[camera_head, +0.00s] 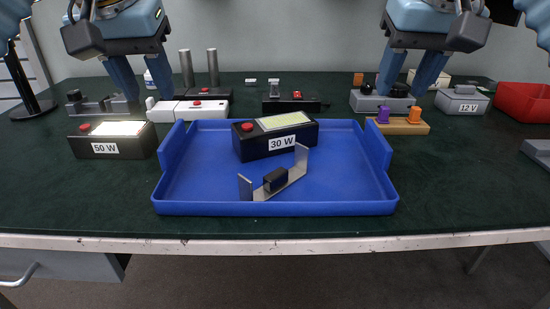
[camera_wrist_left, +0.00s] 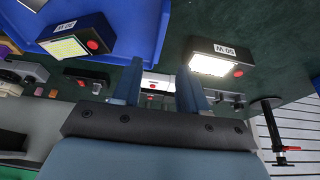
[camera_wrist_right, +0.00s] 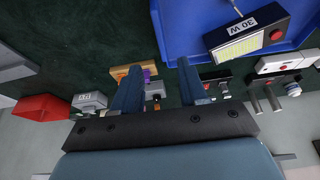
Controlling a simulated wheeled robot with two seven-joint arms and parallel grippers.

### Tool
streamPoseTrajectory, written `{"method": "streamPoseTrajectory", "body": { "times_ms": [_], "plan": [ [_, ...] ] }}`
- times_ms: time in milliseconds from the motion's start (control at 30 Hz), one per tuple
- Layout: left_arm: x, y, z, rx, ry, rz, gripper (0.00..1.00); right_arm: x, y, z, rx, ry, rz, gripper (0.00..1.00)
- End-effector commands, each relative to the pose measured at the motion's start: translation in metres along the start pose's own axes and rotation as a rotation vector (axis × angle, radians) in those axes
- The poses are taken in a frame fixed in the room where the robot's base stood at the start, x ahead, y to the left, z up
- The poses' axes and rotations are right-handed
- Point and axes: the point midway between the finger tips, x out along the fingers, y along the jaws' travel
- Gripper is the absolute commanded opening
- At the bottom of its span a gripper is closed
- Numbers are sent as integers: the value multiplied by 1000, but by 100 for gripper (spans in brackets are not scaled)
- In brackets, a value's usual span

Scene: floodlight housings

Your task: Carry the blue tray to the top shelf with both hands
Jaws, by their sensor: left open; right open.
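The blue tray (camera_head: 340,207) lies flat on the dark green table near its front edge, with raised side walls. In it are a black 30 W floodlight housing (camera_head: 247,150) and a bent metal bracket (camera_head: 294,174) with a black block. My left gripper (camera_head: 145,97) is open and empty above the table, beyond the tray's left wall. My right gripper (camera_head: 404,96) is open and empty, beyond its right wall. Neither touches the tray. The tray also shows in the left wrist view (camera_wrist_left: 150,22) and the right wrist view (camera_wrist_right: 180,28). No shelf is visible.
A 50 W housing (camera_head: 115,148) stands left of the tray. A wooden block with purple and orange knobs (camera_head: 400,128), a 12 V box (camera_head: 462,103) and a red bin (camera_head: 524,103) are to the right. A white unit (camera_head: 190,111) and a black switch box (camera_head: 291,104) sit behind.

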Motion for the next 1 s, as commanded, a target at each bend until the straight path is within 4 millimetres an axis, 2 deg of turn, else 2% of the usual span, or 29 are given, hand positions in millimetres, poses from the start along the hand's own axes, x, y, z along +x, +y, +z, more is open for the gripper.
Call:
{"method": "streamPoseTrajectory", "body": {
  "times_ms": [167, 400, 633, 800, 1000],
  "plan": [
    [14, 0, 2, -1, 6, -7, 43, 12, 0, 2, -2, 10, 5, 43],
    [63, 0, 2, 1, 5, -6, 43, 62, -1, 2, -4, 8, 5, 43],
    [100, 1, 1, 2, 6, -4, 43, 100, -1, 1, -2, 9, 4, 43],
    [115, 0, 1, 1, 7, -3, 43, 114, -1, 1, -2, 10, 3, 43],
    [119, 0, 1, 1, 7, -3, 43, 118, -1, 1, -2, 12, 3, 43]
  ]
}}
